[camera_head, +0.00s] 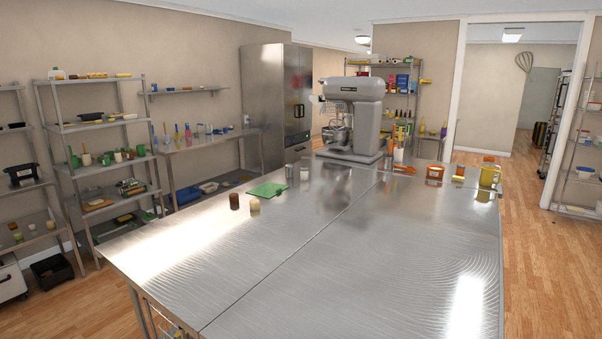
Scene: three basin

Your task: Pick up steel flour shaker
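I cannot pick out the steel flour shaker with certainty. Two small upright items stand side by side on the steel table (330,260), left of the mixer: a darker one (289,171) and a pale greyish one (304,173). Both are too small to identify. Closer to me on the table stand a brown cylinder (234,201) and a cream cylinder (255,205), neither of them steel-coloured. My gripper is not in view.
A large grey mixer (352,120) stands at the table's far end. A green board (267,190) lies near the left edge. Orange items (434,174) and a yellow mug (489,177) stand at the far right. Shelves (100,150) line the left wall. The near tabletop is clear.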

